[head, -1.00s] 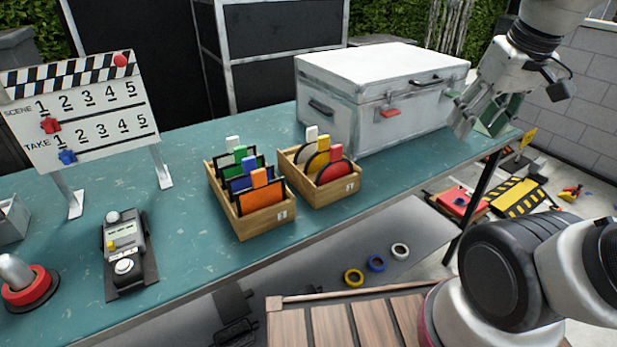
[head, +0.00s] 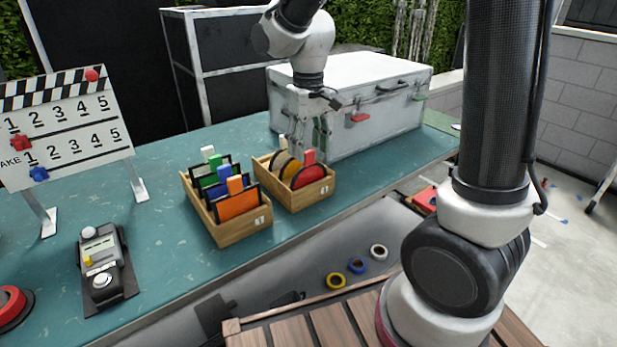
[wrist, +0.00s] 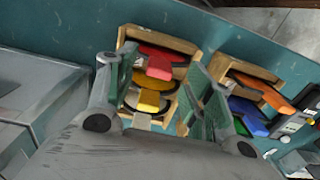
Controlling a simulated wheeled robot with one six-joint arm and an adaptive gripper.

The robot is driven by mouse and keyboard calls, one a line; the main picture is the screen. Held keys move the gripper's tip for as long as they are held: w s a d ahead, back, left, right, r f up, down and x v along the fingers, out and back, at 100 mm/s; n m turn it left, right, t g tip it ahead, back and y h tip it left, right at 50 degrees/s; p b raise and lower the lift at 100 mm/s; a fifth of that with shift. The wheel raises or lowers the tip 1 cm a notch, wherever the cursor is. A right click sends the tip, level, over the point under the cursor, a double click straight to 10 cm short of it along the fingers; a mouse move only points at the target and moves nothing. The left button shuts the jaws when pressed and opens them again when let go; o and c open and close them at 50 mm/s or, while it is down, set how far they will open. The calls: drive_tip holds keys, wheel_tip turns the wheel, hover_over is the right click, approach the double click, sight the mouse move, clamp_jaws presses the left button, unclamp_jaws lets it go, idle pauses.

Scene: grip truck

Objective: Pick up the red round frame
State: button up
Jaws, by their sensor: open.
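The red round frame (head: 308,177) stands upright at the front of the right wooden box, with its red tab pointing up. In the wrist view the red round frame (wrist: 158,63) lies between my fingers near their far ends. A yellow round frame (head: 289,166) stands right behind it, and a third frame with a pale tab is partly hidden by my gripper. My gripper (head: 308,148) is open and empty, pointing down above this box. In the wrist view my gripper (wrist: 163,78) has its green-padded fingers spread on either side of the frames.
The left wooden box (head: 232,233) holds several square frames close beside. A large white case (head: 385,112) stands right behind my gripper. A clapperboard (head: 65,130) and a control device (head: 103,270) are on the left.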

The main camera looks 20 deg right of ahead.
sight(309, 176)
wheel_tip(309, 176, down, 2)
drive_tip(key=shift+f, duration=0.2)
drive_tip(key=shift+d, duration=0.1)
clamp_jaws()
